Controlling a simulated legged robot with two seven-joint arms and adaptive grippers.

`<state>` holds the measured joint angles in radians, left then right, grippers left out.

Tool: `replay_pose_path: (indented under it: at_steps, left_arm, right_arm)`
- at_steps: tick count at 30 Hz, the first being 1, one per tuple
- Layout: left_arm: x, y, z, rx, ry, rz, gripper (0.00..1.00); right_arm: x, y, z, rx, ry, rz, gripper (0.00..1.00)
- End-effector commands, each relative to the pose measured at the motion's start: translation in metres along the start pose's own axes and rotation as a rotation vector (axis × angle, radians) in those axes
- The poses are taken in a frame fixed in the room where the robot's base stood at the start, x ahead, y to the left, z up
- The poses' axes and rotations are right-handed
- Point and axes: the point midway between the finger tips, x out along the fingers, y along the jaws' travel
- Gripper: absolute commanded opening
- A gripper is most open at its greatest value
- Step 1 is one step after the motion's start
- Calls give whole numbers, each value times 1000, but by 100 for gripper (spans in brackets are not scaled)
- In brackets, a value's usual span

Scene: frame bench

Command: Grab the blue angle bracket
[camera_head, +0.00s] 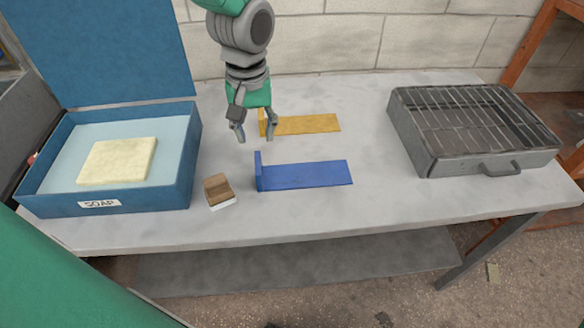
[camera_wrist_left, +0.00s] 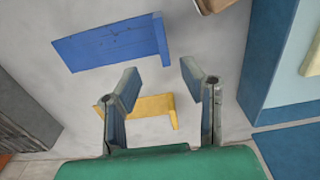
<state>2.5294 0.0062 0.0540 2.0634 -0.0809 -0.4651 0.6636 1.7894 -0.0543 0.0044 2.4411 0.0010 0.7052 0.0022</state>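The blue angle bracket (camera_head: 305,175) lies on the grey bench, its long plate flat and its short upright flange at its left end in the head view. It also shows in the left wrist view (camera_wrist_left: 108,48), beyond the fingertips. My left gripper (camera_head: 255,137) is open and empty above the bench, behind and a little left of the blue bracket. In the left wrist view its two fingers (camera_wrist_left: 158,82) are spread apart. A yellow angle bracket (camera_head: 308,124) lies behind the blue one, close to my left gripper. My right gripper is not seen.
A blue box (camera_head: 187,168) labelled SOAP, lid raised, holds a cream block (camera_head: 118,161) at the left. A small brown and white block (camera_head: 219,190) sits left of the blue bracket. A grey grill (camera_head: 432,157) stands at the right. The bench front (camera_head: 330,210) is clear.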

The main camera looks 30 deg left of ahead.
Motion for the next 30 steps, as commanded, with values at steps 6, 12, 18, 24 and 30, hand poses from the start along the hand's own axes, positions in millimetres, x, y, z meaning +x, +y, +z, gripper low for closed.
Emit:
replay_pose_path:
  at_steps: [6,12,18,24,30]
  left_arm:
    - [45,0,-3,0,-4,-1,36]
    - [59,1,-1,1,-1,0,36]
    - [85,4,1,2,-3,-4,36]
    - [108,3,0,1,-2,0,36]
    - [110,2,0,0,0,2,36]
  right_arm:
    - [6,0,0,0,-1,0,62]
    - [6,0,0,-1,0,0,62]
    - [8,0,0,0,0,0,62]
    - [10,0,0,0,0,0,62]
    - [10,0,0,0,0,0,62]
